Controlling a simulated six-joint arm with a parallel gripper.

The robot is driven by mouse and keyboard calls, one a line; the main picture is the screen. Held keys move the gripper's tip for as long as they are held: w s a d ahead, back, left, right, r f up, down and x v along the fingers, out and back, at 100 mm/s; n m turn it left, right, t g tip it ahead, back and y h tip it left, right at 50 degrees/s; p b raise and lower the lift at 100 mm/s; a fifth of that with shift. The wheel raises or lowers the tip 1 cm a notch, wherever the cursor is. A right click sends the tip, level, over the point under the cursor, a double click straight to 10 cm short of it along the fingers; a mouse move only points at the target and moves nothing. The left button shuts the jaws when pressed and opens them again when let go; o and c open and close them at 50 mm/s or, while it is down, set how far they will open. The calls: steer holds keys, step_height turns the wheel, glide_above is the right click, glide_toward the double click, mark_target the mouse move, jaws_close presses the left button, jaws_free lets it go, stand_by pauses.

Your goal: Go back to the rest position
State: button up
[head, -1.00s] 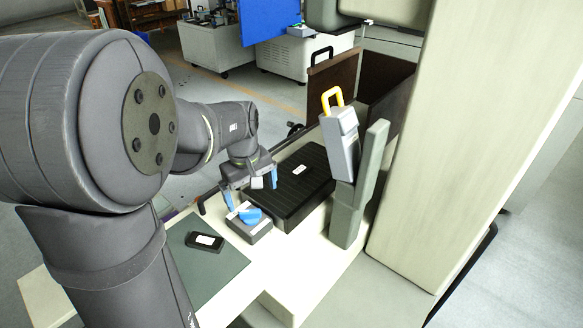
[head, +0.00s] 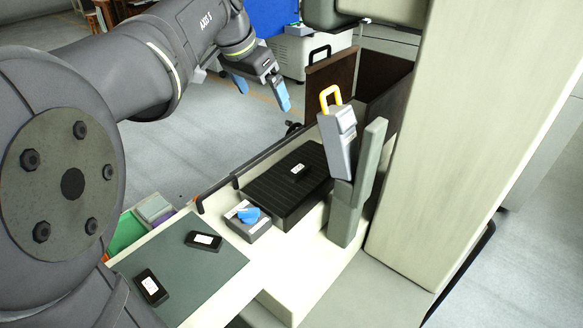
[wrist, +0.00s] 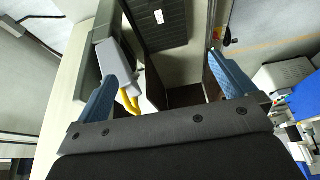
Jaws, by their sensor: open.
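My gripper (head: 262,92) is raised in the air at the top middle of the head view, above and behind the bench. Its two blue fingers are apart with nothing between them. The wrist view also shows my gripper (wrist: 168,90) open and empty. Below it in the head view, a small grey box with a blue piece on top (head: 247,222) stands on the bench, clear of the fingers.
A black ribbed box (head: 270,200) carries a small black labelled block (head: 299,170). A grey device with a yellow handle (head: 338,130) stands upright beside it. Two black labelled blocks (head: 203,241) (head: 151,287) lie on the grey-green mat (head: 195,275). A large pale column (head: 455,150) rises at right.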

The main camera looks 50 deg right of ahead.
steer(key=x, duration=0.8)
steer(key=shift+f, duration=0.25)
steer(key=v, duration=1)
stand_by(0.6)
steer(key=c, duration=0.8)
glide_toward(297, 169)
steer(key=shift+s+d+f, duration=0.2)
steer(key=shift+d+f, duration=0.15)
steer(key=shift+f, duration=0.25)
steer(key=shift+s+d+f, duration=0.2)
steer(key=shift+d+f, duration=0.15)
steer(key=shift+f, duration=0.2)
steer(key=shift+c, duration=0.2)
steer(key=shift+w+x, duration=0.2)
steer(key=shift+x, duration=1.2)
steer(key=shift+w+x, duration=0.2)
steer(key=shift+x, duration=1.2)
